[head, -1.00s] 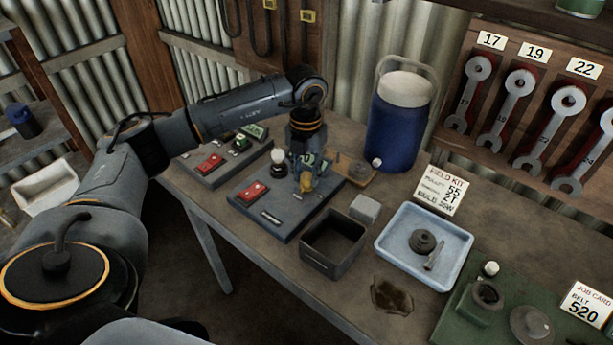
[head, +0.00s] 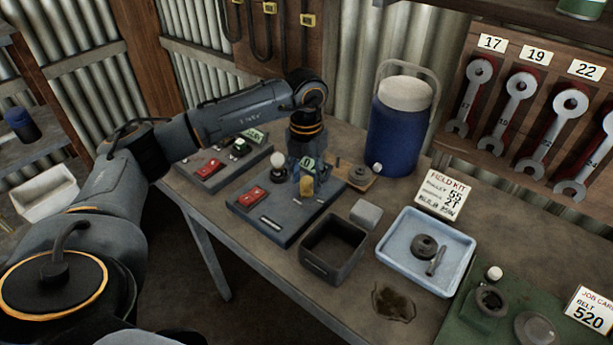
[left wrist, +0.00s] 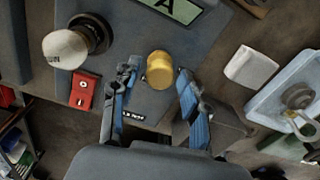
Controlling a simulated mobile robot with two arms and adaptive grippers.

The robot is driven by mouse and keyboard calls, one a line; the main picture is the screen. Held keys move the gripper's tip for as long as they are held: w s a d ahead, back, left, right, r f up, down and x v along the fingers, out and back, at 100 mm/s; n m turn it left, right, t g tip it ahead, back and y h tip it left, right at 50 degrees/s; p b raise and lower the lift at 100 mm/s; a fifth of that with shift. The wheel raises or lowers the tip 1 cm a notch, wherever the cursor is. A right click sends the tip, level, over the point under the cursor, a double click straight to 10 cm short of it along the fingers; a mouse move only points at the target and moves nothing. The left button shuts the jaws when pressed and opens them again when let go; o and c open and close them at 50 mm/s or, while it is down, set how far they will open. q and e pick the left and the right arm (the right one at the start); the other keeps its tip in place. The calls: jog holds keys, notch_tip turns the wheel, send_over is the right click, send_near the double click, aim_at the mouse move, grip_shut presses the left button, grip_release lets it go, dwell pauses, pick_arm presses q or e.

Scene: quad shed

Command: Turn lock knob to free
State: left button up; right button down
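The yellow lock knob (head: 307,187) stands on a dark grey panel (head: 262,224) on the bench. In the left wrist view the knob (left wrist: 160,69) lies between the two fingertips of my left gripper (left wrist: 157,76), with a visible gap on both sides. My left gripper (head: 304,172) points down over the panel and is open around the knob. Its fingers partly hide the knob's surroundings in the head view. A round white-topped knob (head: 278,161) and a red switch (head: 251,196) are on the same panel. My right gripper is in neither view.
An open dark bin (head: 330,262), a light grey block (head: 366,213) and a blue tray (head: 456,263) with small parts are to the right of the panel. A blue cooler (head: 397,128) stands behind. A second panel (head: 205,174) is to the left.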

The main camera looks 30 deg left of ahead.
aim_at(306, 179)
pick_arm(q)
jog(key=shift+r, duration=0.1)
notch_tip(306, 179, up, 12)
dwell(0.6)
dwell(0.4)
